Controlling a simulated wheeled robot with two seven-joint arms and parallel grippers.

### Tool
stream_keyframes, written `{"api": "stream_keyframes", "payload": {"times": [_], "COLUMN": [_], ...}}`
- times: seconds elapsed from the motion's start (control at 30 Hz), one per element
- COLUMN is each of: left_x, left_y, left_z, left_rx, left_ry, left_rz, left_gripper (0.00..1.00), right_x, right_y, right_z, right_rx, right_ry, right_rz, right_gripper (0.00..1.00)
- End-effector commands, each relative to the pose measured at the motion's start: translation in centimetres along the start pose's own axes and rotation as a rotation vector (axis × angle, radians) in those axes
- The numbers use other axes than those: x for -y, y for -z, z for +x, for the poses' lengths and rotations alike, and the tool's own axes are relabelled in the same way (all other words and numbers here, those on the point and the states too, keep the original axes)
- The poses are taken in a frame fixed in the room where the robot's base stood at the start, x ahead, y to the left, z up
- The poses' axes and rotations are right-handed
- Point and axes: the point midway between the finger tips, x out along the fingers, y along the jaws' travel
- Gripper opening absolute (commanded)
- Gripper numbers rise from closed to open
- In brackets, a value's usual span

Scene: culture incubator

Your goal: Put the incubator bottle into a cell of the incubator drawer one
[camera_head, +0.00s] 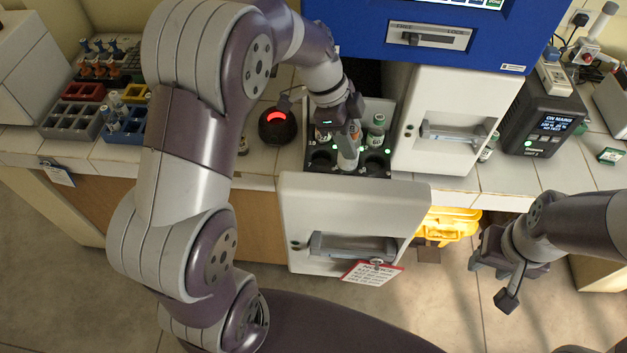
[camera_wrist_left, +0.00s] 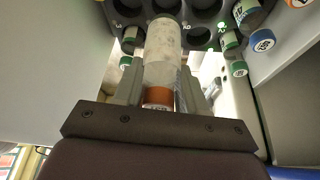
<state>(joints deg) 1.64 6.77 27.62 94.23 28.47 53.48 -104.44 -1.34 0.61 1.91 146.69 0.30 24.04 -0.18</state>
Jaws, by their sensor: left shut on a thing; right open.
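The incubator drawer one (camera_head: 355,235) is pulled open below the blue incubator, and its dark rack of round cells (camera_head: 320,163) shows. My left gripper (camera_head: 346,140) is over the rack, pointing down. In the left wrist view it is shut on the incubator bottle (camera_wrist_left: 163,55), a pale bottle with an orange band (camera_wrist_left: 158,97) near the gripper. The bottle's far end points at the dark cells (camera_wrist_left: 165,7); I cannot tell whether it is inside one. My right gripper (camera_head: 510,268) is open and empty at the right, away from the drawer.
A green-capped bottle (camera_head: 376,128) stands in the drawer right of my left gripper. A closed white drawer (camera_head: 455,120) is to the right. A black round device with a red light (camera_head: 277,124) is left of the rack. Coloured tube racks (camera_head: 125,122) stand further left.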

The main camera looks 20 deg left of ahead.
Motion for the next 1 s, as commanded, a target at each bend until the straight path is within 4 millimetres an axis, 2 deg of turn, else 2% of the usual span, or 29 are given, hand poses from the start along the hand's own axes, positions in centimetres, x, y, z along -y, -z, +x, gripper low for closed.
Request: {"api": "stream_keyframes", "payload": {"times": [0.13, 0.33, 0.4, 0.5, 0.67, 0.7, 0.73, 0.77, 1.0], "left_x": [-0.2, -0.3, -0.2, -0.4, -0.5, -0.5, -0.5, -0.5, -0.4], "left_y": [-1.2, -2.6, -3.1, -3.6, -3.8, -3.8, -3.8, -3.8, -3.7], "left_z": [3.0, 6.3, 7.6, 8.7, 9.0, 9.0, 9.0, 9.0, 8.9], "left_rx": [0.001, 0.001, 0.001, 0.002, 0.003, 0.003, 0.003, 0.003, 0.002], "left_ry": [-0.01, -0.009, -0.009, -0.011, -0.013, -0.013, -0.013, -0.013, -0.012], "left_rz": [-0.004, -0.004, -0.004, -0.004, -0.005, -0.005, -0.005, -0.004, -0.004], "left_gripper": [0.1, 0.11, 0.01, 0.0, 0.0, 0.52, 0.61, 0.66, 0.66], "right_x": [0.0, 0.0, 0.0, 0.0, 0.0, 0.0, 0.0, 0.0, 0.0], "right_y": [0.2, 0.3, 0.3, 0.3, 0.3, 0.3, 0.3, 0.3, 0.3], "right_z": [-1.3, -2.1, -2.4, -2.4, -2.2, -2.2, -2.2, -2.2, -2.2], "right_rx": [0.0, 0.0, -0.001, -0.001, 0.0, 0.0, 0.0, 0.0, 0.0], "right_ry": [0.0, 0.0, 0.0, 0.0, 0.0, 0.0, 0.0, 0.0, 0.0], "right_rz": [0.0, 0.0, 0.0, 0.0, 0.0, 0.0, 0.0, 0.0, 0.0], "right_gripper": [0.43, 0.43, 0.43, 0.43, 0.43, 0.43, 0.43, 0.43, 0.43]}}
